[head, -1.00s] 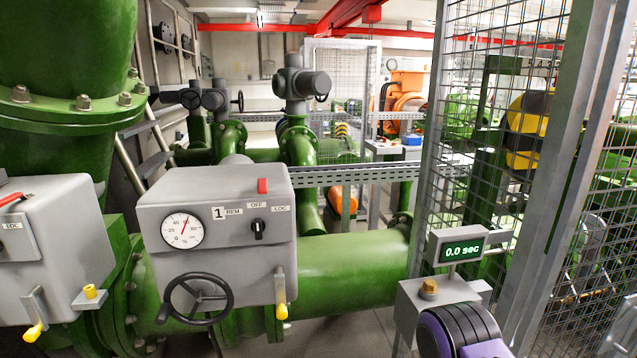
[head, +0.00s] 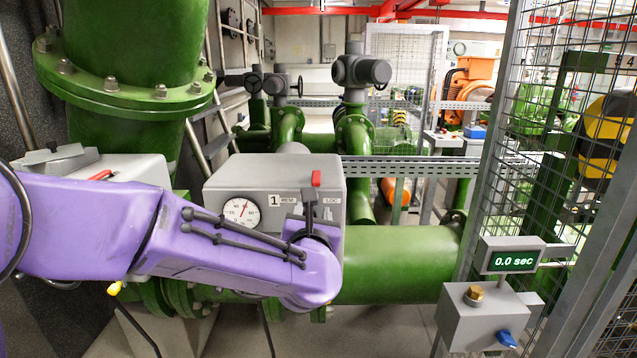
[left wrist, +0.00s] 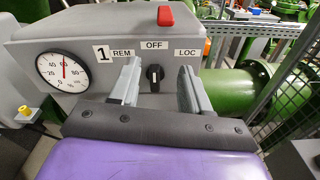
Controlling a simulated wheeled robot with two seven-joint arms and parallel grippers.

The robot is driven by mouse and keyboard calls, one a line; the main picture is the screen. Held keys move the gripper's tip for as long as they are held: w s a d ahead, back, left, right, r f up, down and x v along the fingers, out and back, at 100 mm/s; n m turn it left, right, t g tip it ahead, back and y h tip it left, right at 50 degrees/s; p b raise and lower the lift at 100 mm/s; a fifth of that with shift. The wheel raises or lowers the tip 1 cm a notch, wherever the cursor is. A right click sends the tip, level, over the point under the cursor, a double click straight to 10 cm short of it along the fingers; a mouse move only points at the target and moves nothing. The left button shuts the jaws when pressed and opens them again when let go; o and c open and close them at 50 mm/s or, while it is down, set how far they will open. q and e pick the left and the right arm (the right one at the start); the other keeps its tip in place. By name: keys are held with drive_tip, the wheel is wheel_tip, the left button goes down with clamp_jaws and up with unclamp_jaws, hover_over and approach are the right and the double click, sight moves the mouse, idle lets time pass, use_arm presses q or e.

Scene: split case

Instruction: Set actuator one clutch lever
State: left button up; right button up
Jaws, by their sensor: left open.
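Actuator one (head: 220,180) is a grey box marked 1, with a dial, a red tab (head: 316,178) on top and a black selector knob (left wrist: 154,74) under the word OFF. My left gripper (head: 308,205) is in front of the box's upper right part. In the left wrist view its two grey fingers (left wrist: 158,88) stand open on either side of the knob, with nothing held; whether they touch the box I cannot tell. The clutch lever with the yellow grip and the handwheel on the box's front are hidden behind my purple left arm. My right gripper is out of view.
A neighbouring grey actuator (head: 140,168) stands at the left, partly behind my arm; its yellow knob (left wrist: 26,111) shows in the left wrist view. A timer reading 0.0 sec (head: 512,261) stands above a grey box (head: 462,318) at the right, beside a mesh fence (head: 500,150).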

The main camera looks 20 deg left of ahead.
use_arm(q)
drive_tip(key=n, duration=0.2)
approach(317, 174)
drive_tip(key=shift+t, duration=0.4)
drive_tip(key=p+x, duration=0.2)
drive_tip(key=x, duration=0.2)
drive_tip(key=p+x, duration=0.2)
drive_tip(key=x, duration=0.3)
drive_tip(key=shift+a+f+p, duration=0.1)
drive_tip(key=shift+f+p, duration=0.15)
drive_tip(key=shift+p, duration=0.1)
drive_tip(key=shift+w+a+f, duration=0.15)
drive_tip(key=shift+w, duration=0.25)
clamp_jaws()
